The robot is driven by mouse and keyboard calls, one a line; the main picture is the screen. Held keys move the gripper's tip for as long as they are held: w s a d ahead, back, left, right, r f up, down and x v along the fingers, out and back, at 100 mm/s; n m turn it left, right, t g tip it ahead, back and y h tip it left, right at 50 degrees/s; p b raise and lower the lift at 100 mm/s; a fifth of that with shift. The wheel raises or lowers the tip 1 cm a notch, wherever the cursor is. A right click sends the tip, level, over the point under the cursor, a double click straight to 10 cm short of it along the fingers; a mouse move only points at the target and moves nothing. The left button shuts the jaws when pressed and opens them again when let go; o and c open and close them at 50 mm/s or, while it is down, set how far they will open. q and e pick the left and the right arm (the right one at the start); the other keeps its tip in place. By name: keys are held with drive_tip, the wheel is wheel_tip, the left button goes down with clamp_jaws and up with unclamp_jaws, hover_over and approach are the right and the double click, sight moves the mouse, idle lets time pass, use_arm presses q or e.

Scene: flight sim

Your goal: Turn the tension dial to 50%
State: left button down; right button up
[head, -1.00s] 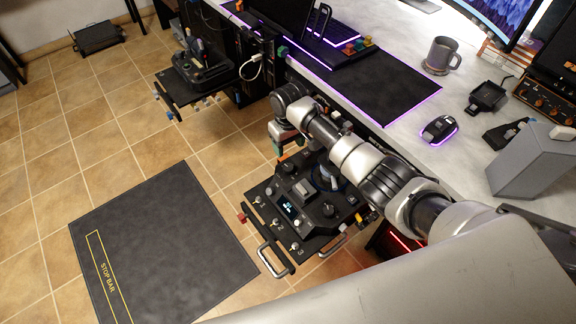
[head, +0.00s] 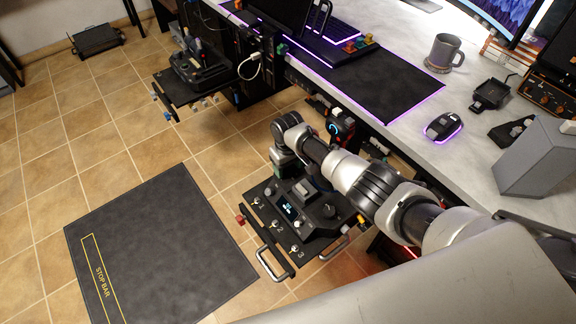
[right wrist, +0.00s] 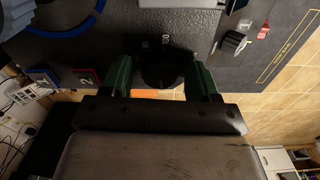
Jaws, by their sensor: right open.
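The black control panel (head: 265,229) stands below the desk edge, with a small lit display, several toggle switches and dark knobs. In the right wrist view, a round black dial (right wrist: 160,70) sits on the panel's dark face with small white marks around it. My right gripper (right wrist: 160,82) is open, with one green finger on each side of this dial. Whether the fingers touch it, and where its pointer stands, I cannot tell. In the head view, my right gripper (head: 282,168) is over the panel's far left corner and hides the dial there. My left gripper is not in view.
A black knob (right wrist: 233,41) and a red switch lie to the right of the dial in the wrist view. The desk (head: 400,140) with a mug (head: 443,53) and mouse (head: 442,126) is beside my arm. A dark floor mat (head: 165,250) lies left of the panel.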

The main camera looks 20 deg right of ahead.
drive_tip(key=c, duration=0.9)
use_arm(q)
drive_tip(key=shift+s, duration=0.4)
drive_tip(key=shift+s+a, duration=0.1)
